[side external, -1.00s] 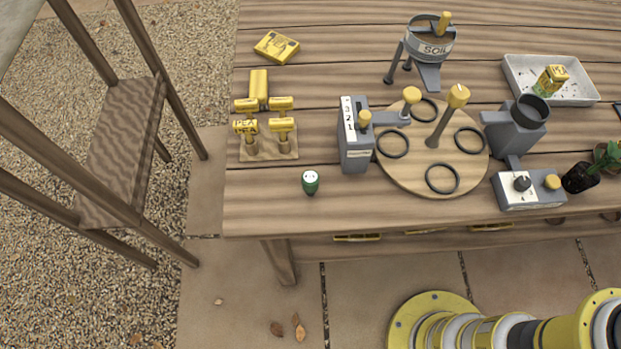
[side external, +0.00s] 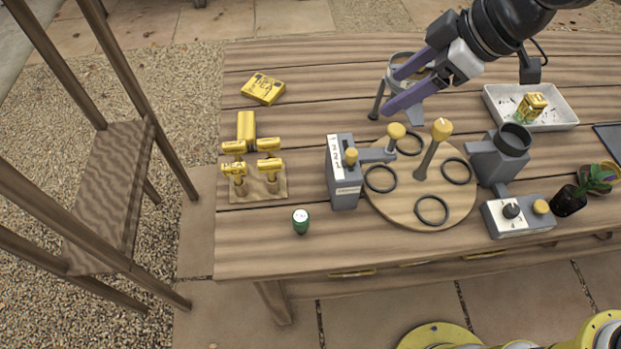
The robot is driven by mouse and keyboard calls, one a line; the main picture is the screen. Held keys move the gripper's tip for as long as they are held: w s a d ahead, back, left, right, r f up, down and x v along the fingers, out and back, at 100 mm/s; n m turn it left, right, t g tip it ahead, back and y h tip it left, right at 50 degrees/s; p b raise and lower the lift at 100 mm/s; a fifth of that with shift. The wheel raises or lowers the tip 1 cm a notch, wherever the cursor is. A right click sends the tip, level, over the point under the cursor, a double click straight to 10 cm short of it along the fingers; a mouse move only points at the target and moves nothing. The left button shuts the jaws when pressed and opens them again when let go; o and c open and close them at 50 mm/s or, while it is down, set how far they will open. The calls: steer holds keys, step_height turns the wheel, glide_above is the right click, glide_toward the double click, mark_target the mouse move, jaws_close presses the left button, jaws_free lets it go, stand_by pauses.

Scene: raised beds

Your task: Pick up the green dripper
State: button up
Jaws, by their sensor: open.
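The green dripper (side external: 300,222), a small green cylinder with a white top, stands upright on the wooden table near its front left edge. My gripper (side external: 391,91) shows at the upper right of the middle, with two purple fingers spread apart and nothing between them. It is above the back of the table, well behind and to the right of the dripper, in front of the grey soil hopper in the picture. Its fingers hide part of the hopper.
A grey numbered dispenser (side external: 342,176) stands just right of the dripper, beside a round board (side external: 399,212) with black rings. Yellow pea-labelled pieces on a small wooden base (side external: 270,189) stand behind left. A white tray (side external: 493,98) lies at back right. Table front left is clear.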

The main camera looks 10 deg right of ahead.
steer(key=s+a+f+n+g, duration=0.2)
steer(key=s+a+f, duration=0.2)
steer(key=a+f, duration=0.45)
glide_toward(294, 224)
steer(key=shift+n+g+h, duration=0.3)
steer(key=shift+g+h, duration=0.1)
steer(key=a+f, duration=0.1)
steer(key=f, duration=0.1)
steer(key=w+f, duration=0.1)
steer(key=w+a+f, duration=0.1)
steer(key=f, duration=0.1)
steer(key=shift+a+f, duration=0.35)
steer(key=shift+d+x, duration=0.15)
steer(key=shift+x, duration=1.3)
steer(key=shift+d+x, duration=0.15)
steer(key=shift+x, duration=1.3)
jaws_close()
